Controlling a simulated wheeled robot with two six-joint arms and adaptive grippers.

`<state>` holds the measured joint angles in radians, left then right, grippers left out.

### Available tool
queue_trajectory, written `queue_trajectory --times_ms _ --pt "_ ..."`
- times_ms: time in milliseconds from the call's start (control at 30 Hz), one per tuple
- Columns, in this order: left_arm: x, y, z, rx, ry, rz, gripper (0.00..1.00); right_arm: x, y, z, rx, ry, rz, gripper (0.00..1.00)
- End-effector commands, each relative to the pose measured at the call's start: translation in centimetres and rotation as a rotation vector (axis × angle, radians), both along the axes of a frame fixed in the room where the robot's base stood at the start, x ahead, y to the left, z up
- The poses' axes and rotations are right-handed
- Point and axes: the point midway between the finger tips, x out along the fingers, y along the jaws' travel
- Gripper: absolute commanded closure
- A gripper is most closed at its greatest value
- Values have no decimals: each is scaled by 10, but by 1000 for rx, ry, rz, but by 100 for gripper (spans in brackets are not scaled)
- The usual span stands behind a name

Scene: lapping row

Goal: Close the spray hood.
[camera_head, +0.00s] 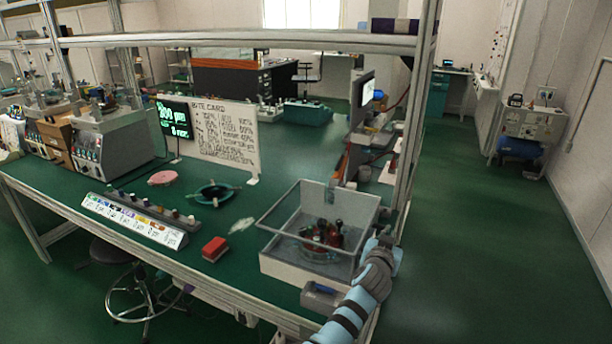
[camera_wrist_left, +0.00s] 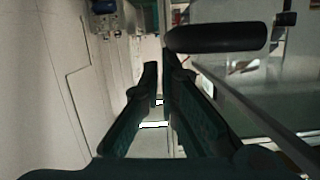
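The spray hood (camera_head: 281,266) is a pale grey box with clear panels at the right front of the green bench. I look down into it and see dark red-brown bottles (camera_head: 335,236) on a round dish. A black rounded bar (camera_wrist_left: 215,38) lies just right of the fingertips, beside clear panels. My right gripper is not in view.
A red block (camera_head: 215,249), a green ring-shaped stand (camera_head: 214,193) and a labelled rack (camera_head: 135,218) lie left of the hood. A bench upright (camera_head: 414,120) rises behind. The aisle floor on the right is clear.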

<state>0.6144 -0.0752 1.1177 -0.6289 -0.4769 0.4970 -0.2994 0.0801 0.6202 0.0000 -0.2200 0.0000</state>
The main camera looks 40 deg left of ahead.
Motion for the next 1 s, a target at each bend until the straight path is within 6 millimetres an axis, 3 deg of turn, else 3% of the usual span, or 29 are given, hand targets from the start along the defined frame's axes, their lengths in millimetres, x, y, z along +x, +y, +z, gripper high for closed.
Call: queue_trajectory --times_ms 33,167,400,533,667,800,1000 --pt "-2 0 -9 -5 18 2 100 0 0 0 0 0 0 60" --pt "-2 -2 -2 -5 18 2 100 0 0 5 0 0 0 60" --pt "-4 -10 49 -3 7 0 100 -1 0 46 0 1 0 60" --pt "-41 -19 61 -3 6 -1 100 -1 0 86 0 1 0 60" --pt "-74 -27 67 -2 3 0 100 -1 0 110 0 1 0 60" --pt "-91 -31 68 1 0 -1 100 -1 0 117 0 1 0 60" --pt "-95 -32 64 1 -1 -1 100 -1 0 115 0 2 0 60"
